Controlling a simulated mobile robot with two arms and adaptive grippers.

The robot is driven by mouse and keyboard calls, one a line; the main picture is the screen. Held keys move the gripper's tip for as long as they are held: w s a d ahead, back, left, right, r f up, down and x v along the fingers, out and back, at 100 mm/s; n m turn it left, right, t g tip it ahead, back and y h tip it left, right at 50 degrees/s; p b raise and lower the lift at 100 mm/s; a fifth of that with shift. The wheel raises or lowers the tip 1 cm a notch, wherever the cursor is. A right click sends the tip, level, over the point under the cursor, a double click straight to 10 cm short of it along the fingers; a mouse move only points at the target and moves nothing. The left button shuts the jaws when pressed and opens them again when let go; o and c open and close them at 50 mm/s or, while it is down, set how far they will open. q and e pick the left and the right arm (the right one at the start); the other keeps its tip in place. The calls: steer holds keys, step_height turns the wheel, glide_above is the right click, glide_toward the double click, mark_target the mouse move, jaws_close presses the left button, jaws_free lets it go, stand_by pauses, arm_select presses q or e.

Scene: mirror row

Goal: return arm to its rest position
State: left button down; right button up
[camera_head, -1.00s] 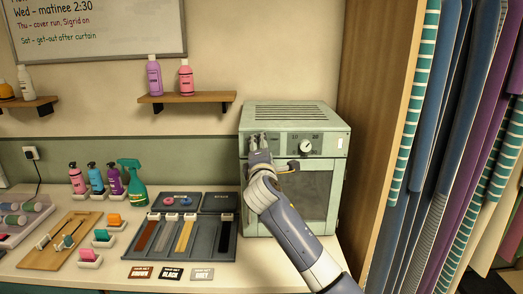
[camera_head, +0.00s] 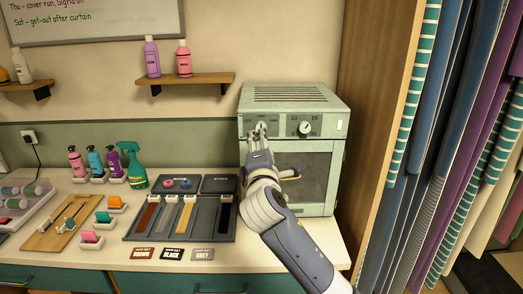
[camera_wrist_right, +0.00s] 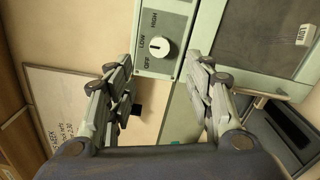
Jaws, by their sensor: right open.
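My right gripper (camera_head: 261,130) is in front of the pale green oven (camera_head: 290,95), before the left part of its control panel. In the right wrist view the gripper (camera_wrist_right: 165,90) is open, its two fingers wide apart with nothing between them. Beyond the fingers is a round selector knob (camera_wrist_right: 159,46) marked OFF, LOW and HIGH. The fingers look clear of the knob. In the head view the fingers partly cover that knob. My left arm is not in view.
The dial (camera_head: 305,128) and door (camera_head: 310,175) of the oven are right of my gripper. A dark tray (camera_head: 225,232) of coloured strips lies left of my forearm. A green spray bottle (camera_head: 135,165) stands behind. Hanging fabrics (camera_head: 440,150) fill the right side.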

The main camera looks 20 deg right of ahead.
steer(key=shift+s+a, duration=0.2)
steer(key=shift+s, duration=0.5)
